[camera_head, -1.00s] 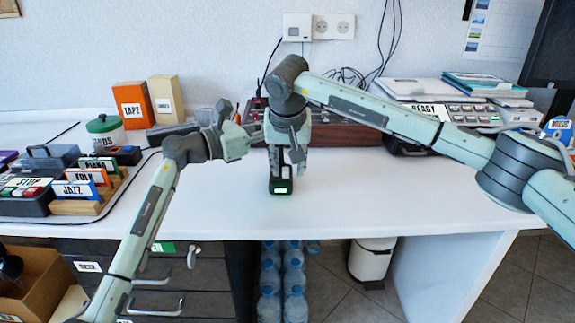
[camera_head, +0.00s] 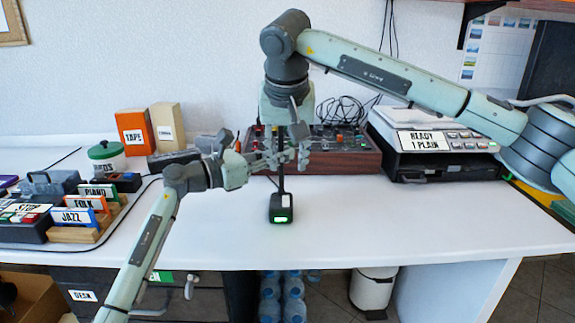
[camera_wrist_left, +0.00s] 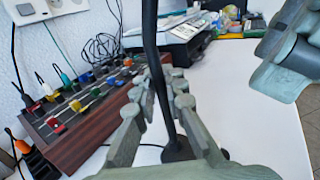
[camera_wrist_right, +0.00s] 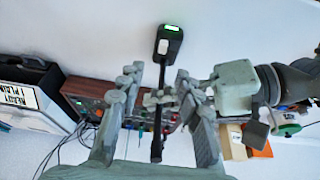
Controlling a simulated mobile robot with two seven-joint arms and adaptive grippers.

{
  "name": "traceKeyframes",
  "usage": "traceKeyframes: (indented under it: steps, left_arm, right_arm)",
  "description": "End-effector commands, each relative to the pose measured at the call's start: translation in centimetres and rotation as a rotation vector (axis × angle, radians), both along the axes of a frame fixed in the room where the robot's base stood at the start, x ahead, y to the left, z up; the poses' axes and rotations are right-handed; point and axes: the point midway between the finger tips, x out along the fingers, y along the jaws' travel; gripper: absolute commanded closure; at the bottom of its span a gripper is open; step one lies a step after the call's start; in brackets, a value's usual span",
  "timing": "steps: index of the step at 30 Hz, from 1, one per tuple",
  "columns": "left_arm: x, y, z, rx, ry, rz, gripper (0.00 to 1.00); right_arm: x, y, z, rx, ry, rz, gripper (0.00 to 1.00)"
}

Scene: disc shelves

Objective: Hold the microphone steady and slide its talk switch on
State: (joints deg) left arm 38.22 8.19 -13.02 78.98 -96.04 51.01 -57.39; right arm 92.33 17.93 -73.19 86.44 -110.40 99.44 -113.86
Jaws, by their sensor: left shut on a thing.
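The microphone has a black base (camera_head: 281,212) with a lit green panel, standing on the white table, and a thin dark upright stem (camera_wrist_left: 150,45). My left gripper (camera_head: 272,157) comes in from the left and is shut on the stem above the base; its fingers also show around the stem in the left wrist view (camera_wrist_left: 160,85). My right gripper (camera_head: 292,132) points down from above, over the left one. In the right wrist view its fingers (camera_wrist_right: 155,85) are spread apart with the stem between them.
A wooden mixer panel (camera_head: 345,150) with coloured knobs stands close behind the microphone. A READY-labelled machine (camera_head: 440,145) is at the back right. Label stands (camera_head: 80,218), a green-lidded jar (camera_head: 106,158) and boxes (camera_head: 135,132) are at left. The table's front right is clear.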

Motion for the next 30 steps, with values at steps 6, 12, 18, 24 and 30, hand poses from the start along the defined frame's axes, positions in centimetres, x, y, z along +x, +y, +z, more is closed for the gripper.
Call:
traceKeyframes:
  steps: [6,12,18,24,30]
  left_arm:
    - [0.0,0.0,0.0,-0.001,0.001,-0.001,1.00]
    - [0.0,0.0,0.0,-0.001,0.001,-0.001,0.76]
    - [0.0,0.0,0.0,0.000,0.000,0.000,0.65]
    - [0.0,0.1,0.0,0.000,0.000,0.000,0.65]
    - [-1.1,2.1,-0.1,0.004,0.000,0.003,0.65]
  right_arm:
    - [0.0,0.0,0.0,0.000,0.000,0.000,0.66]
    - [0.0,0.0,0.0,0.001,0.000,0.000,0.66]
    - [0.0,0.0,0.0,0.001,0.000,0.000,0.66]
    - [0.0,0.0,0.0,0.001,0.000,0.000,0.66]
    - [0.0,0.0,0.0,0.001,0.000,0.000,0.66]
